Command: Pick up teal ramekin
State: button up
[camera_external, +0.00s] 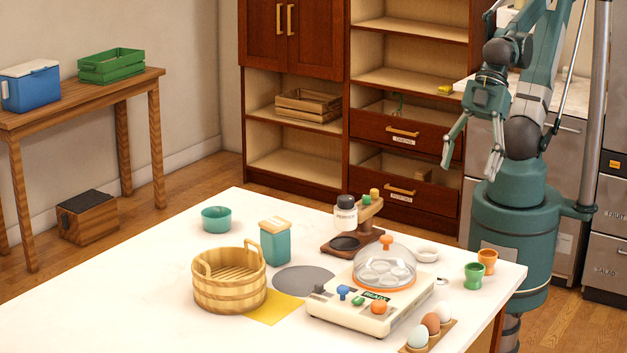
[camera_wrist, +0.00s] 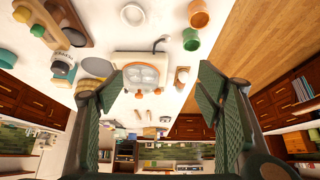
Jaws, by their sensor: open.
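The teal ramekin (camera_external: 216,219) sits upright on the white table (camera_external: 140,290), toward its far left side, behind the wooden basket and left of a teal canister (camera_external: 275,242). My gripper (camera_external: 472,158) is open and empty, high beyond the table's far right side and well apart from the ramekin. In the wrist view its two fingers (camera_wrist: 160,90) stand wide apart with nothing between them. A teal shape at the left edge of the wrist view may be the ramekin; I cannot tell for sure.
A wooden basket (camera_external: 229,291), a pepper shaker stand (camera_external: 352,245) and a domed egg cooker (camera_external: 365,305) stand on the table. Green (camera_external: 474,276) and orange (camera_external: 488,261) cups and an egg holder (camera_external: 430,338) are at the right. The table around the ramekin's left is clear.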

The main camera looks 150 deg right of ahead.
jog(key=shift+w+d+r, duration=0.1)
dwell(0.3)
jog(key=w+d+r+m+g+h+p, duration=0.1)
jog(key=w+d+r+m+p, duration=0.15)
jog(key=w+d, duration=0.7)
jog(key=m+g+h+p, duration=0.3)
jog(key=m+g+p, duration=0.1)
jog(key=m, duration=0.5)
send_over(217, 220)
jog(key=s, duration=0.4)
jog(key=f, duration=1.5)
jog(key=shift+s+a+f, duration=0.15)
jog(key=shift+a+f, duration=0.05)
jog(key=shift+f, duration=0.2)
jog(key=shift+s+d+f, duration=0.1)
jog(key=shift+d+f, duration=0.05)
jog(key=shift+d, duration=0.1)
jog(key=shift+b+x, duration=0.3)
jog(key=shift+x, duration=1)
